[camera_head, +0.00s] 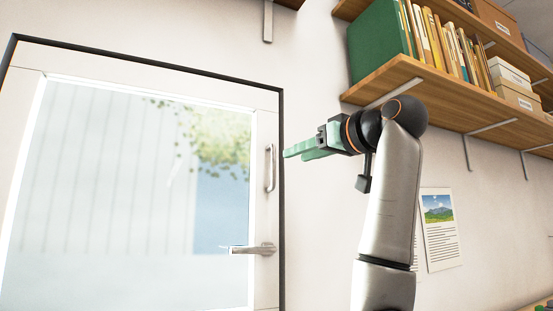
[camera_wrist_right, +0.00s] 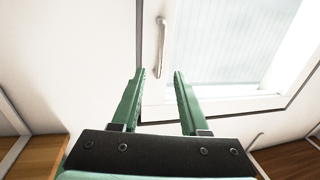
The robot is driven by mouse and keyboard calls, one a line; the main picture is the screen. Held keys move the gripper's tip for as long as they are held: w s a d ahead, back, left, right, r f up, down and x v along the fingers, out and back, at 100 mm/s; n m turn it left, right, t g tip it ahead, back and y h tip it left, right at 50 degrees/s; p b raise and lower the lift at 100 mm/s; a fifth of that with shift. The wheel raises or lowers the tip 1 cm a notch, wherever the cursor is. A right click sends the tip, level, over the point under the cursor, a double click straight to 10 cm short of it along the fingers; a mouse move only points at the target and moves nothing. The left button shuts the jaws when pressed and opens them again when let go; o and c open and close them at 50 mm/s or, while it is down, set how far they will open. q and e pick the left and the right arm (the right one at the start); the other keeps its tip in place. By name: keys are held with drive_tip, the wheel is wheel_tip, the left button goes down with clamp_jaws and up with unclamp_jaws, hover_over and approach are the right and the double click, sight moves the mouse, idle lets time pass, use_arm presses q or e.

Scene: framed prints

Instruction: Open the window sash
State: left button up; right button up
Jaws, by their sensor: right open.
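The window sash (camera_head: 262,120) is a white frame around a pale pane, on the left in the head view. It looks shut within its dark-edged surround. A lever handle (camera_head: 255,248) sticks out level, low on its right side, and an upright bar handle (camera_head: 270,168) is above it. My right gripper (camera_head: 288,153), with green fingers, is just right of the bar handle in the picture. In the right wrist view, my gripper (camera_wrist_right: 159,73) is open and empty. A pale handle (camera_wrist_right: 161,42), seemingly the bar, shows beyond the fingertips. My left gripper is out of view.
Wooden shelves (camera_head: 468,108) with books, a green binder (camera_head: 379,42) and boxes (camera_head: 517,95) stand out from the wall at the upper right, on metal brackets. A paper with a picture (camera_head: 440,228) hangs below them.

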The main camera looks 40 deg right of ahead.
sight(275, 163)
drive_tip(key=w, duration=0.2)
drive_tip(key=w+p, duration=0.1)
drive_tip(key=w, duration=0.2)
drive_tip(key=w+d+p, duration=0.1)
drive_tip(key=w, duration=0.1)
drive_tip(key=shift+w+r, duration=0.1)
drive_tip(key=shift+w, duration=0.7)
clamp_jaws()
drive_tip(key=shift+s, duration=0.1)
idle(0.5)
